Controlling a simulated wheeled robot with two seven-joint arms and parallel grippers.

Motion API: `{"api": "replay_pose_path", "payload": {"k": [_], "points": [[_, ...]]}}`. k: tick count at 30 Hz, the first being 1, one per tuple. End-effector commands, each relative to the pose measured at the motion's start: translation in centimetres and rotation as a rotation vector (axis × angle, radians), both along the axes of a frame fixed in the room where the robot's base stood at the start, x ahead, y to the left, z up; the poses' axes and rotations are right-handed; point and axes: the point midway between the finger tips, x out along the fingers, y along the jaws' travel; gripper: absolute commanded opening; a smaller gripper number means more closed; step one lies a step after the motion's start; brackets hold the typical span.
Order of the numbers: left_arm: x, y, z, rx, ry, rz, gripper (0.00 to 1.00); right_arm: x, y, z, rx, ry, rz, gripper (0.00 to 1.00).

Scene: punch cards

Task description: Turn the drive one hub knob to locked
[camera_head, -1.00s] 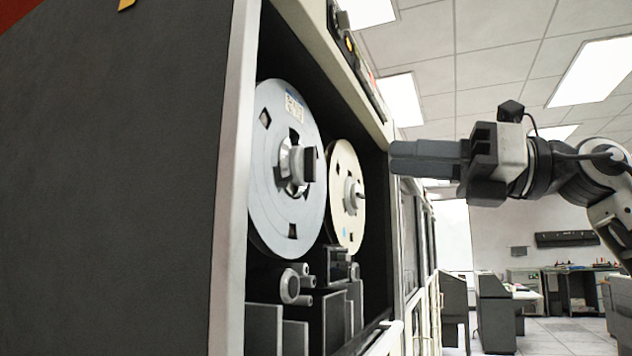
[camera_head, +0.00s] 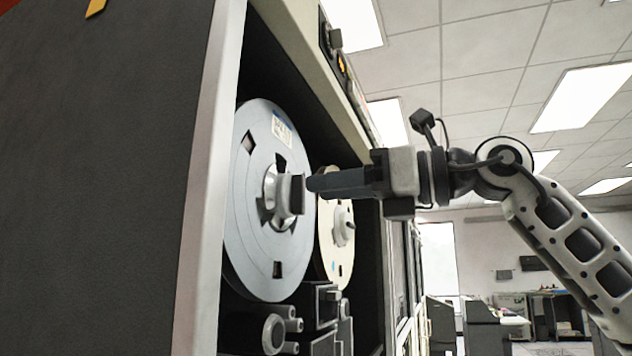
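The tape drive cabinet (camera_head: 196,180) stands open at the left with two reels inside. The nearer, grey-blue reel (camera_head: 244,235) carries a hub knob (camera_head: 290,194) with a dark, upright front grip. The farther, cream reel (camera_head: 332,262) has its own small hub knob (camera_head: 343,228) and is partly hidden behind the nearer reel. My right gripper (camera_head: 312,184) points left, its fingertips just right of the nearer knob. Its fingers overlap in this side view, so their gap is hidden. I cannot tell whether the tips touch the knob. My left gripper is out of view.
The cabinet's pale frame edge (camera_head: 200,200) and its top panel with a knob and lit button (camera_head: 338,50) border the reel bay. Rollers (camera_head: 280,333) sit below the reels. Desks and cabinets (camera_head: 490,325) stand far back at the right.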

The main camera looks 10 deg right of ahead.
Motion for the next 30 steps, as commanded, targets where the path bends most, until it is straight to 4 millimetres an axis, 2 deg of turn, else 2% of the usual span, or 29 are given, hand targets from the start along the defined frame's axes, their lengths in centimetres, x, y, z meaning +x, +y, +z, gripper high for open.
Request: {"api": "replay_pose_path", "payload": {"k": [6,16,17,20,21,30], "points": [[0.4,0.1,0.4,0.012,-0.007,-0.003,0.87,1.3,1.9,0.0,0.0,0.001,0.001,0.34],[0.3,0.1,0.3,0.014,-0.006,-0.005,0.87,1.5,2.2,0.0,0.001,0.0,0.0,0.34],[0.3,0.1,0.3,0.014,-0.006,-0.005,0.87,1.5,2.2,0.0,0.001,0.0,0.0,0.31],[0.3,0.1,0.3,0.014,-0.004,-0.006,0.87,1.5,2.2,0.0,0.0,0.0,0.0,0.03],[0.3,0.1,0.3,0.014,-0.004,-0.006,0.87,1.5,2.2,0.0,0.0,0.0,0.0,0.0],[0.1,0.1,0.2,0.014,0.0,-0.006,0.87,1.5,2.2,0.0,0.009,0.014,0.0,0.0]]}}
